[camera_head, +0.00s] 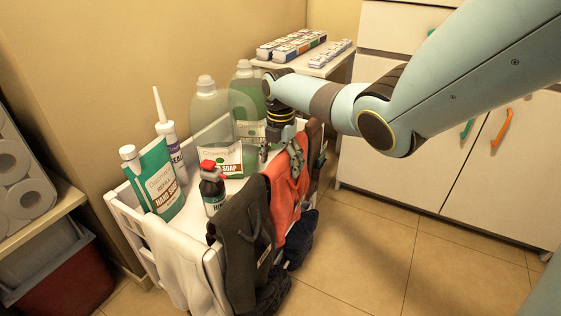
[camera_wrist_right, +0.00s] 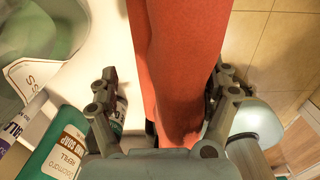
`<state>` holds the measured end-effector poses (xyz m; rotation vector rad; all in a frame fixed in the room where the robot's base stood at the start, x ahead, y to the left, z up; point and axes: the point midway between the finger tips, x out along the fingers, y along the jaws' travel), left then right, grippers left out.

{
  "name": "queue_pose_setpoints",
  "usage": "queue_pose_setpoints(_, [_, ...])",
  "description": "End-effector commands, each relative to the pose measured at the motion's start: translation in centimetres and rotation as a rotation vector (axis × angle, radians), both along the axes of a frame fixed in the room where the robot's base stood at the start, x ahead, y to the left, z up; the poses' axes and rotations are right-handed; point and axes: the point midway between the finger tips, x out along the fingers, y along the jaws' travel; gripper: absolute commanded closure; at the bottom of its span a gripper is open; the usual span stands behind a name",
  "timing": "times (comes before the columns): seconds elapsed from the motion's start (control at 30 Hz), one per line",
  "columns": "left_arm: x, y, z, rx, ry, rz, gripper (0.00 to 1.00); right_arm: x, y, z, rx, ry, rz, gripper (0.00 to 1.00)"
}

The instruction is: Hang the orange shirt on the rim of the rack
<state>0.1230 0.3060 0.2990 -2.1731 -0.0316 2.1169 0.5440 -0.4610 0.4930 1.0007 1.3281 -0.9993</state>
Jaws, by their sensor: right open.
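The orange shirt (camera_head: 283,205) hangs draped over the right rim of the white rack (camera_head: 122,222), between a dark grey garment and a brown one. My right gripper (camera_head: 281,157) is over this rim at the top of the shirt. In the right wrist view the orange shirt (camera_wrist_right: 178,65) passes between the two fingers of my open right gripper (camera_wrist_right: 165,85), one finger on each side. The fingers look apart from the cloth, though contact on the right side is hard to tell. My left gripper is out of view.
Hanging beside the shirt is a dark grey garment (camera_head: 245,235). Inside the rack stand a red-capped bottle (camera_head: 213,188), a green refill pouch (camera_head: 160,180) and large clear jugs (camera_head: 211,115). Cabinets (camera_head: 490,180) stand at right; the floor (camera_head: 400,245) before them is clear.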

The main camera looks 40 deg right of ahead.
Motion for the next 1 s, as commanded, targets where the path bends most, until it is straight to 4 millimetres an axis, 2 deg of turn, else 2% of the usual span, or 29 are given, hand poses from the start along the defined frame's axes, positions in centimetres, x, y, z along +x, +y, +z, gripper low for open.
queue_pose_setpoints(0.13, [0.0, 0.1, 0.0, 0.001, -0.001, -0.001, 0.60, 0.0, 0.0, 0.3, -0.001, 0.000, 0.000, 0.17])
queue_pose_setpoints(0.23, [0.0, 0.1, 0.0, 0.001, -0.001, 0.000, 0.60, 0.0, -0.1, 1.4, -0.001, -0.002, 0.000, 0.17])
queue_pose_setpoints(0.5, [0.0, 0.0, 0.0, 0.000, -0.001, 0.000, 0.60, 0.1, -0.1, 7.3, -0.002, -0.004, 0.001, 0.17])
queue_pose_setpoints(0.7, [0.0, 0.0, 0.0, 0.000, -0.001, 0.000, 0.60, 0.1, 0.0, 10.7, -0.001, -0.001, 0.000, 0.17])
queue_pose_setpoints(0.8, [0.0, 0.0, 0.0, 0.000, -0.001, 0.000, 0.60, 0.0, 0.0, 11.6, -0.001, -0.001, 0.000, 0.17])
queue_pose_setpoints(1.0, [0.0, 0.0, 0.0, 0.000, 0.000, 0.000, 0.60, 0.0, 0.0, 12.0, 0.000, 0.000, 0.000, 0.17])
